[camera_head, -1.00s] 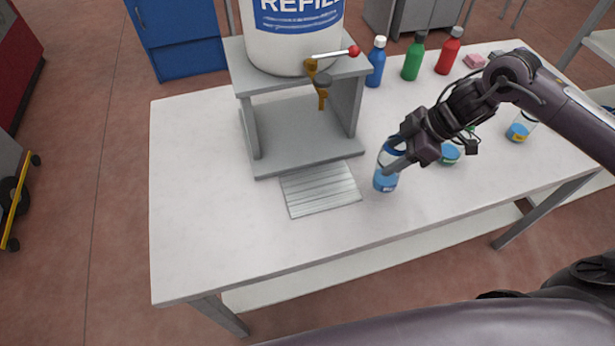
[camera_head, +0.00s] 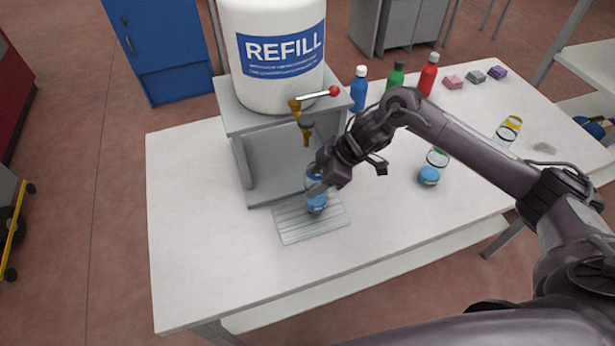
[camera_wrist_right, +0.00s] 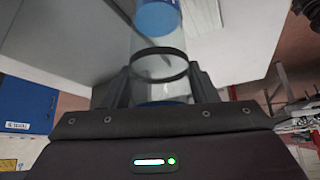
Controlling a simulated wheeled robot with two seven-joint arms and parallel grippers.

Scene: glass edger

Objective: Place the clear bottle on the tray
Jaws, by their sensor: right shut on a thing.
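The clear bottle (camera_head: 316,203) has a blue band and stands upright over the back right part of the ribbed metal tray (camera_head: 300,234). I cannot tell whether its base touches the tray. My right gripper (camera_head: 318,179) is shut on the bottle's upper part and partly hides it. In the right wrist view, the clear bottle (camera_wrist_right: 157,45) shows between the two fingers of the right gripper (camera_wrist_right: 160,88). My left gripper is not in view.
The white REFILL tank (camera_head: 275,60) sits on a grey stand behind the tray, its brass tap (camera_head: 306,132) just above my gripper. Another clear bottle (camera_head: 431,170) stands to the right. Blue, green and red bottles stand at the back. The table's front left is clear.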

